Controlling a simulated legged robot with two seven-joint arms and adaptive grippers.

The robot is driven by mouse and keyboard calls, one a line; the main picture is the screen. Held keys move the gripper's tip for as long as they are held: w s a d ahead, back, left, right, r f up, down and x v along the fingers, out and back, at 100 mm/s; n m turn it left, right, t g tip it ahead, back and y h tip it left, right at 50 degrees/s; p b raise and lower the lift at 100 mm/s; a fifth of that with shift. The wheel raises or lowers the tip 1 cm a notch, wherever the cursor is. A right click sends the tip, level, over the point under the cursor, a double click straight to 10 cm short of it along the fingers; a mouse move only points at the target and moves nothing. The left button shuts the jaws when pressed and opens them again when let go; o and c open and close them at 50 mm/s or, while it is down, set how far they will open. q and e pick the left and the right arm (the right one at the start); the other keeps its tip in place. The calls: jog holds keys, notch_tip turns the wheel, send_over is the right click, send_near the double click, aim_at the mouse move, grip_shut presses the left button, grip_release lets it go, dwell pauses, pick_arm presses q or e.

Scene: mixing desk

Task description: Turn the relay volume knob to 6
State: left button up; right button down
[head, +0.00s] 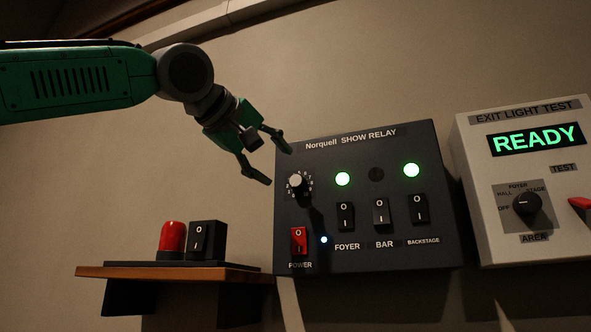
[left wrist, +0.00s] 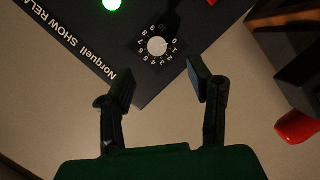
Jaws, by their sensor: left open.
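The relay volume knob (head: 297,183) is a small pale round knob with a ring of numbers. It sits at the upper left of the dark Norquell Show Relay box (head: 390,150). My left gripper (head: 279,166) is open and empty, up and to the left of the knob and apart from it. In the left wrist view the knob (left wrist: 157,46) lies beyond the gap between the open fingers (left wrist: 157,88). Which number the knob points to is too small to tell. My right gripper is not in view.
Below the knob is a red power switch (head: 298,241). Black foyer, bar and backstage switches (head: 381,212) stand to its right. A wooden shelf (head: 180,273) at lower left holds a red cap (head: 172,237) and a black switch box (head: 207,239). A white exit light test box (head: 490,240) is at right.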

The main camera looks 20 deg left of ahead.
aim_at(292, 180)
pick_arm(q)
jog(key=w+p, duration=0.1)
jog(key=w, duration=0.2)
jog(key=w+p, duration=0.1)
jog(key=shift+w+f+p, duration=0.2)
jog(key=shift+f+p, duration=0.15)
jog(key=shift+f, duration=0.05)
jog(key=d, duration=0.1)
jog(key=w, duration=0.1)
jog(key=d, duration=0.1)
jog(key=shift+w+d+f+p, duration=0.2)
jog(key=shift+w+d+p, duration=0.05)
jog(key=shift+d+p, duration=0.15)
jog(key=shift+d, duration=0.4)
jog(key=shift+a, duration=0.2)
jog(key=shift+a+f, duration=0.1)
jog(key=shift+a, duration=0.65)
grip_shut()
jog(key=shift+w, duration=0.1)
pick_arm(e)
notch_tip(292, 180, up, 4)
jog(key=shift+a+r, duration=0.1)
